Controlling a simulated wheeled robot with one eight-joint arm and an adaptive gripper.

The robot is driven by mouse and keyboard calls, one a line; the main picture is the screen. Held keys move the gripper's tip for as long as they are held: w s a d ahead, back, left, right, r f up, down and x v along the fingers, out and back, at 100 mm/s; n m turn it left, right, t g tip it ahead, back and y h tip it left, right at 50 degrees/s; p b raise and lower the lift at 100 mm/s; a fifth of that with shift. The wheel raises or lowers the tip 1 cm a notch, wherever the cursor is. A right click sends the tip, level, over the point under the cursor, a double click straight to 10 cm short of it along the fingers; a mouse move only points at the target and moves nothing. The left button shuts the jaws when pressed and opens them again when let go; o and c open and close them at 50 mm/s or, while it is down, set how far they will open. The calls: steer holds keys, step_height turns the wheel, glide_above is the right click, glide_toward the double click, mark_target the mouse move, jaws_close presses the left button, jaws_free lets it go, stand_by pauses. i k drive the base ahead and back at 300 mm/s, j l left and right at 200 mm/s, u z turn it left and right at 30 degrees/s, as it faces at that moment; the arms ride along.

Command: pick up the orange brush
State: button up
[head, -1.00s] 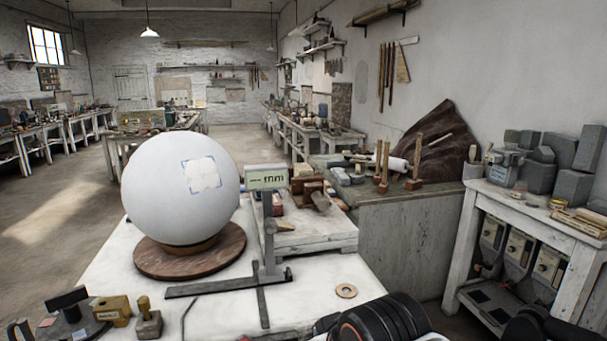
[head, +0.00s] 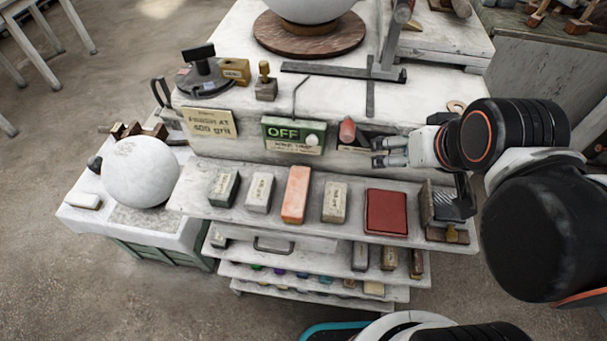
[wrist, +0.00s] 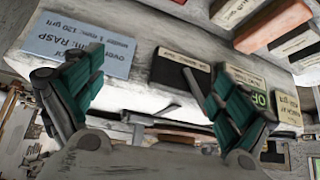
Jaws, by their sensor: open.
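No item in view shows clear bristles, so I cannot tell for certain which is the orange brush. An orange block (head: 296,195) lies in the middle of the upper shelf in the head view; an orange block (wrist: 271,25) also shows at the top right of the wrist view. A small orange-red rounded piece (head: 347,130) protrudes just right of the green OFF sign (head: 283,131). My gripper (head: 377,153) is just right of and below that piece, above the shelf's right half. It is open and empty; both spread fingers show in the wrist view (wrist: 146,64).
The shelf also holds pale and dark blocks, a red box (head: 386,211) and a dark item (head: 446,205) at its right end. Lower shelves hold more small things. A metal square (head: 384,68) lies on the tabletop above. A white sphere (head: 140,172) stands at the left.

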mark_target(295, 199)
steer(key=k+j+z, duration=0.45)
steer(key=j, duration=0.25)
steer(key=k+j+z, duration=0.4)
steer(key=j, duration=0.2)
